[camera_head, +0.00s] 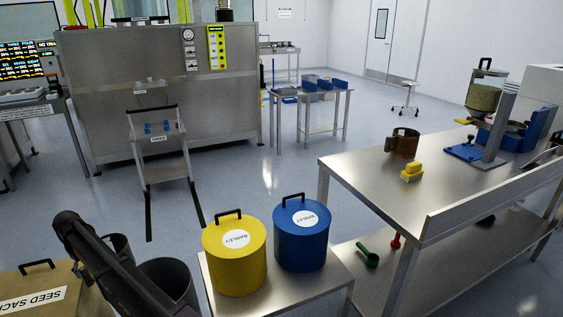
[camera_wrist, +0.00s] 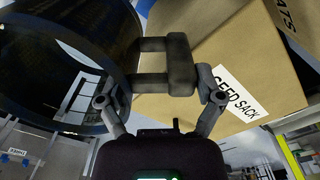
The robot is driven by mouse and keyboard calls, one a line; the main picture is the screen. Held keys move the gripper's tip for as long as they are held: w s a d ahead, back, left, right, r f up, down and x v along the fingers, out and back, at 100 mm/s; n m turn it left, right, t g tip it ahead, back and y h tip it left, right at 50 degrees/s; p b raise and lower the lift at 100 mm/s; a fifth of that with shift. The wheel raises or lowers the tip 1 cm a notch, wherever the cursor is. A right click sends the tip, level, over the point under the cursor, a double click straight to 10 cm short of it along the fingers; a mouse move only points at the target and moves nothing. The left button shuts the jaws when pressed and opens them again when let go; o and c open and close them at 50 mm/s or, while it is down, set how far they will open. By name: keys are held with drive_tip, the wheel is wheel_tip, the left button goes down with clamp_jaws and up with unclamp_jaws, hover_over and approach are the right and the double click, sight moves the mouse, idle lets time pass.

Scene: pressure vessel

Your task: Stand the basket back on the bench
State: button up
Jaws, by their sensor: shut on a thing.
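In the wrist view a dark, round, open vessel, which I take to be the basket (camera_wrist: 92,32), fills the left side. It lies tilted in that picture, and a grey loop handle (camera_wrist: 180,65) sticks out from it. My gripper (camera_wrist: 160,98) is shut on this handle, with one finger on each side. In the head view the steel bench (camera_head: 355,180) stands at the right, with an open stretch of top at its near left. My gripper is not clearly seen in the head view. Dark round shapes there at lower left are partly behind my arm, and I cannot tell whether one is the basket.
The cardboard seed sack box (camera_wrist: 240,60) is close behind the handle; it also shows at lower left (camera_head: 75,285). Yellow (camera_head: 235,262) and blue (camera_head: 301,245) lidded bins stand on a low table. The bench carries a brown handled vessel (camera_head: 403,143), yellow block (camera_head: 412,173) and blue-based stand (camera_head: 465,152).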

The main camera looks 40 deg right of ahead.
wheel_tip(320, 180, up, 29)
drive_tip(key=p, duration=2.7)
drive_tip(key=shift+f, duration=0.2)
drive_tip(key=shift+d, duration=0.1)
